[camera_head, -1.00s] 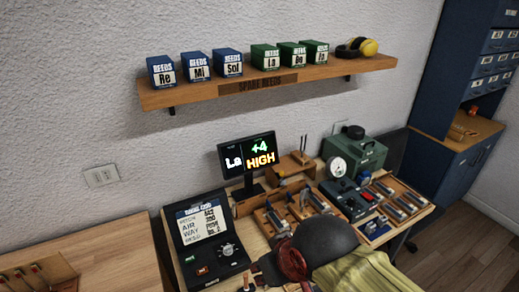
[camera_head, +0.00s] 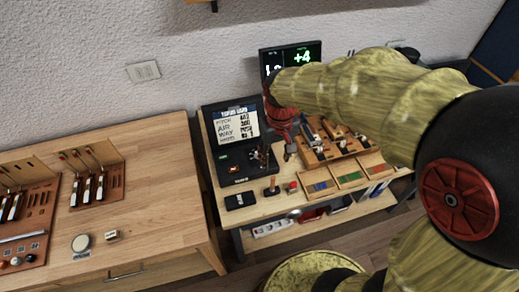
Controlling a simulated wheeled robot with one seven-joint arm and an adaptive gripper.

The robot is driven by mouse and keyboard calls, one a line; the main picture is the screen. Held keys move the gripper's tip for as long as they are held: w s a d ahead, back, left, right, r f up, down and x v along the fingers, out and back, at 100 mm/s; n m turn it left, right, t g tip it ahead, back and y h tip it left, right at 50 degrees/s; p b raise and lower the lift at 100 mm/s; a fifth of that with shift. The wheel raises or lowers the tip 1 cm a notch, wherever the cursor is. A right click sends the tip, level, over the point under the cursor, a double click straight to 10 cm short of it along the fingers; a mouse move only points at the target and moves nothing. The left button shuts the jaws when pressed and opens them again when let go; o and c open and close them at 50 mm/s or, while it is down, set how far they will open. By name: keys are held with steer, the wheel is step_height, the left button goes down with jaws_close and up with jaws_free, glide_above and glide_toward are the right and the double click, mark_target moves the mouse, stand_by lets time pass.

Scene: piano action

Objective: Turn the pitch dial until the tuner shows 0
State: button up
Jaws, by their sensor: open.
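The tuner display (camera_head: 303,56) stands at the back of the workbench and shows a green +4. My arm covers its lower part and part of the note name at its left. The black tuning unit (camera_head: 228,170) lies below, with a white card (camera_head: 236,122) in its upright lid. My gripper (camera_head: 265,158) is open at the right side of the unit's panel, where the pitch dial is. The dial is mostly hidden behind the gripper, and I cannot tell whether the fingers touch it.
A wooden table (camera_head: 150,210) with reed racks stands at the left. The workbench front holds a small black box (camera_head: 240,201) and an orange-handled tool (camera_head: 271,187). Wooden trays (camera_head: 350,178) sit right of the gripper. My arm blocks the right side.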

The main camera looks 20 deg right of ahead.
steer(key=shift+n, duration=0.7)
steer(key=w+f, duration=0.3)
steer(key=w, duration=0.2)
steer(key=w+f, duration=0.2)
steer(key=w, duration=0.3)
steer(key=w+f, duration=0.3)
steer(key=w, duration=0.3)
steer(key=shift+a+f, duration=0.1)
steer(key=shift+f, duration=0.25)
steer(key=shift+s+f, duration=0.2)
steer(key=shift+f, duration=0.1)
steer(key=shift+w+f+b, duration=0.1)
steer(key=shift+f+b, duration=0.55)
steer(key=shift+f, duration=2.95)
steer(key=shift+c, duration=0.9)
jaws_close()
